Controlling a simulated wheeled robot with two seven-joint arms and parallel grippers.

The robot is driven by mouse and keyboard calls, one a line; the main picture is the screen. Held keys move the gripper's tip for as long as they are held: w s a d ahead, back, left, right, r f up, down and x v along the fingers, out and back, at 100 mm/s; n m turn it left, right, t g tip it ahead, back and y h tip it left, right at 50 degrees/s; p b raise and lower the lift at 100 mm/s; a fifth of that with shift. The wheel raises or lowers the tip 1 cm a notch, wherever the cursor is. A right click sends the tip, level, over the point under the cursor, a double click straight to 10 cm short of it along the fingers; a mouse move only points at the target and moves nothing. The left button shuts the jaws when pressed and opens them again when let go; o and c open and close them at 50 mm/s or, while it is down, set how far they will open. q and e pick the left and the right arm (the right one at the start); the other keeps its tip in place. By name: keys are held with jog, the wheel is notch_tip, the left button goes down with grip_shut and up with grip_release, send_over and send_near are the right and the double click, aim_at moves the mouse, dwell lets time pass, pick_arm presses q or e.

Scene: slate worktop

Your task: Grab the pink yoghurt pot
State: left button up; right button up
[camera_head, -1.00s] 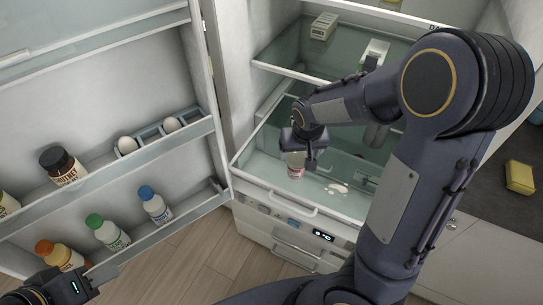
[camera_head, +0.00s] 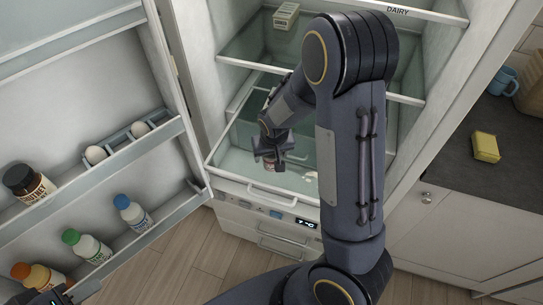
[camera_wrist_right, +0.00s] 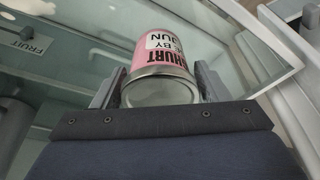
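The pink yoghurt pot (camera_wrist_right: 160,47) has a silvery end facing the right wrist camera, and its printed label reads upside down there. My right gripper (camera_wrist_right: 160,85) has one finger on each side of the pot, and both fingers appear to touch it. In the head view the right gripper (camera_head: 270,152) is low inside the fridge. Only a small part of the pot (camera_head: 269,163) shows beneath it; whether it still rests on the drawer floor is unclear.
The open fridge door at left holds a brown jar (camera_head: 28,184), eggs (camera_head: 96,155) and several capped bottles (camera_head: 132,214). A pale spill (camera_head: 311,177) lies right of the pot. A glass shelf (camera_head: 240,58) is above the drawer. A yellow sponge (camera_head: 485,147) lies on the worktop.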

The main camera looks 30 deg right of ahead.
jog(key=c, duration=0.7)
jog(key=shift+c, duration=0.4)
jog(key=shift+r, duration=0.2)
